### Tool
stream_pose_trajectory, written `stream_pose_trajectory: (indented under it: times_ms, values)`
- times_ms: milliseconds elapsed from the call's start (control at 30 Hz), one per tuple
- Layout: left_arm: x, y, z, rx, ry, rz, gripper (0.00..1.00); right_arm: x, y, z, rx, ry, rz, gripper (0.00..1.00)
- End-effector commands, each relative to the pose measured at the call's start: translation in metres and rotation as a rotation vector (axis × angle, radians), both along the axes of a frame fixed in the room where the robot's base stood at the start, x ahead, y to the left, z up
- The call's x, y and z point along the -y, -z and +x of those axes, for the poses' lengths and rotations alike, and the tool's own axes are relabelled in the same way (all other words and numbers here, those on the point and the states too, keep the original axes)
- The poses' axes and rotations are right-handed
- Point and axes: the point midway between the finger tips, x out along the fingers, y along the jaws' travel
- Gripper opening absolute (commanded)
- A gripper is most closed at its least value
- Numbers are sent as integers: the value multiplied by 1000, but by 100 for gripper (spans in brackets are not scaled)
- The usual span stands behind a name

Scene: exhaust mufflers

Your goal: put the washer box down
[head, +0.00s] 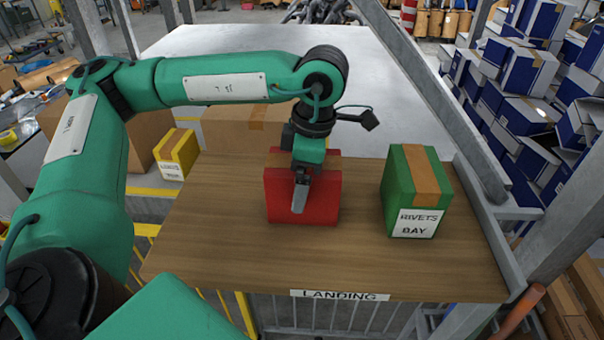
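A red box (275,205) is at the middle of a wooden board with a "LANDING" label (339,295). No lettering shows on the box, so I cannot confirm that it is the washer box. My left gripper (301,190) reaches down over the box from above. One finger lies along its near face, and the other is hidden behind it; the gripper looks shut on the box. The box is upright, with its bottom edge at or just above the board; I cannot tell whether it touches. My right gripper is not in view.
A green box (399,185) labelled "RIVETS BAY" stands on the board to the right. A yellow box (176,152) and a cardboard box (235,130) are behind to the left. A metal post and rail (440,100) bound the right side. The board's front strip is clear.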

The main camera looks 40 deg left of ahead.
Motion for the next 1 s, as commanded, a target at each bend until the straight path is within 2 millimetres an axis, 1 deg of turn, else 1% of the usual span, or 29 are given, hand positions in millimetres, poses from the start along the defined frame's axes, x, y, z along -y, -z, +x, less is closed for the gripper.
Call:
stream_pose_trajectory:
  times_ms: [133,233,300,367,500,600,633,800,1000]
  values:
    - [0,-1,0,0,0,0,99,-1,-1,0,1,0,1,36]
    - [0,-5,0,0,0,0,99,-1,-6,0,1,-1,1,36]
    - [2,-8,2,4,0,-1,99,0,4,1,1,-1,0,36]
    - [4,-17,3,5,2,-1,99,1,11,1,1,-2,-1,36]
    - [8,-48,5,6,4,-2,99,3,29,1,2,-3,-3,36]
    - [11,-72,6,7,3,-1,99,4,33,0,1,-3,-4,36]
    - [11,-78,6,5,2,-1,99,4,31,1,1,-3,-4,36]
    - [13,-97,8,4,2,1,99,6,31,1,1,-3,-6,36]
    - [15,-114,9,2,1,0,99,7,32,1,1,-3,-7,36]
